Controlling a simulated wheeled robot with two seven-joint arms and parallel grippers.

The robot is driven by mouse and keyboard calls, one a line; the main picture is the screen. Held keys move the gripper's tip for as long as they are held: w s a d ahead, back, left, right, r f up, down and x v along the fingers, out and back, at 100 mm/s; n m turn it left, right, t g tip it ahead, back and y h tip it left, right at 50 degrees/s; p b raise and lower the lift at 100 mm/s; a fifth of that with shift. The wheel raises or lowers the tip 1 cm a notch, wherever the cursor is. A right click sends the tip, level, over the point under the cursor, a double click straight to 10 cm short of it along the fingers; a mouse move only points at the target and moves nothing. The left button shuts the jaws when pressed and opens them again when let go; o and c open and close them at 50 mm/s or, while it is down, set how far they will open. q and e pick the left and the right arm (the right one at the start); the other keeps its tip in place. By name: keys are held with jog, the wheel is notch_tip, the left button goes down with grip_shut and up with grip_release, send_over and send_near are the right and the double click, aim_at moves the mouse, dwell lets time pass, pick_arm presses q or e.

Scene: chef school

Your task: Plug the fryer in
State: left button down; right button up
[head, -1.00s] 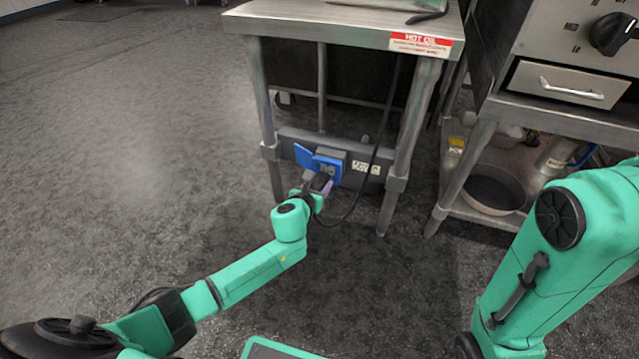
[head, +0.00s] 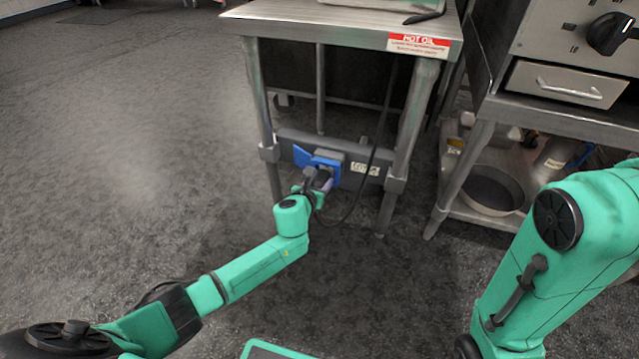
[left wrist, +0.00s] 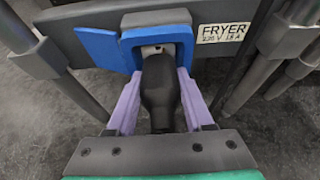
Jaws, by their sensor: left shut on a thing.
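The blue socket (head: 322,163) with its open blue flap sits on a grey rail low on the steel table. In the left wrist view the blue socket housing (left wrist: 128,50) is just ahead, beside a label reading FRYER (left wrist: 222,32). My left gripper (head: 322,184) is at the socket, its purple fingers shut on a black plug (left wrist: 160,85). The plug's front end is at the socket opening, with a small pale part showing between them. How deep it sits is hard to tell. A black cable (head: 370,165) hangs from the table and loops to the plug.
The steel table (head: 330,22) with a HOT OIL label stands over the rail. Its legs flank the socket. A second steel unit (head: 560,125) with a lower shelf and a round pan (head: 492,190) stands at right. My right arm (head: 560,250) is at the right. Floor at left is clear.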

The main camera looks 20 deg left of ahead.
pick_arm(q)
jog(key=shift+w, duration=0.7)
jog(key=shift+s+r, duration=0.1)
dwell(0.4)
jog(key=shift+s+p, duration=0.45)
jog(key=shift+s, duration=0.35)
jog(key=shift+s+a+p, duration=0.1)
jog(key=shift+s+p, duration=0.3)
jog(key=shift+s, duration=0.65)
jog(key=shift+p, duration=0.55)
dwell(0.3)
jog(key=shift+w+b, duration=0.5)
jog(key=shift+w, duration=1.4)
